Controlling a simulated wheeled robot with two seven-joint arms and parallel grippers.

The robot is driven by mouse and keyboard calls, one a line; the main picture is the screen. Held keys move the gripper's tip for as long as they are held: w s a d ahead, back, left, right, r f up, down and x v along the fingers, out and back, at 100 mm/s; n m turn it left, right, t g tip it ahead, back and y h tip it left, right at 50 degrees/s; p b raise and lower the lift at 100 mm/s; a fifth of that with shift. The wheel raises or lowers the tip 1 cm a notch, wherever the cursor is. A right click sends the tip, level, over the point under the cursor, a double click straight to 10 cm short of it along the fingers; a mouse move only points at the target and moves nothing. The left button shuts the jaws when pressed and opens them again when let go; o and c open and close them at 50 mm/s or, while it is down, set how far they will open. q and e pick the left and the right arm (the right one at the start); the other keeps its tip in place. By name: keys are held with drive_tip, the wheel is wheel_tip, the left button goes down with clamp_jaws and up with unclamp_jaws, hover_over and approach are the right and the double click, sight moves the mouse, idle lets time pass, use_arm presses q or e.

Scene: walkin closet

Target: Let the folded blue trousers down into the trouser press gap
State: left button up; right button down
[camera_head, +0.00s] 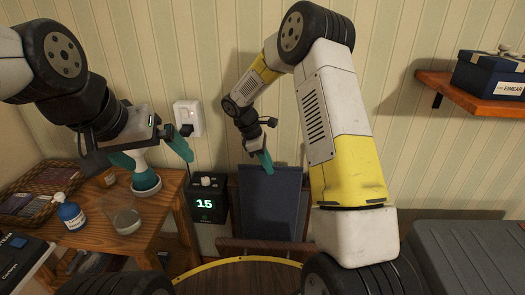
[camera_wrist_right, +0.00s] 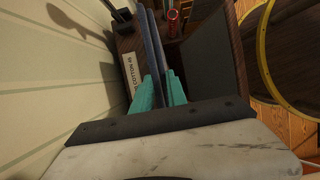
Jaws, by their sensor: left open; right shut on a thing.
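The folded blue trousers (camera_head: 268,205) hang upright as a flat dark-blue panel from my right gripper (camera_head: 264,158). In the right wrist view the trousers (camera_wrist_right: 152,60) run edge-on away from the teal fingers (camera_wrist_right: 161,90), which are shut on them. The trouser press (camera_head: 300,205) stands against the wall; its dark panel (camera_wrist_right: 215,60) is right of the trousers and a labelled edge (camera_wrist_right: 131,75) is left. The trousers appear lined up with the gap between; how deep their lower edge sits is hidden. My left gripper (camera_head: 155,153) is open above the wooden side table.
A black box reading 15 (camera_head: 206,202) is beside the press. The side table (camera_head: 165,205) holds a glass (camera_head: 126,219), a blue bottle (camera_head: 71,214), a white-and-teal object (camera_head: 145,180) and a wicker basket (camera_head: 65,178). A wall shelf (camera_head: 470,95) and grey case (camera_head: 470,255) are at right.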

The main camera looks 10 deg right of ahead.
sight(268, 180)
drive_tip(key=shift+w+f, duration=0.15)
drive_tip(key=shift+f, duration=1.7)
drive_tip(key=shift+w+f, duration=0.1)
drive_tip(key=shift+f, duration=1.75)
drive_tip(key=c, duration=1.3)
unclamp_jaws()
drive_tip(key=shift+o, duration=0.2)
drive_tip(key=v, duration=0.7)
drive_tip(key=shift+a+r, duration=0.15)
drive_tip(key=shift+r, duration=0.2)
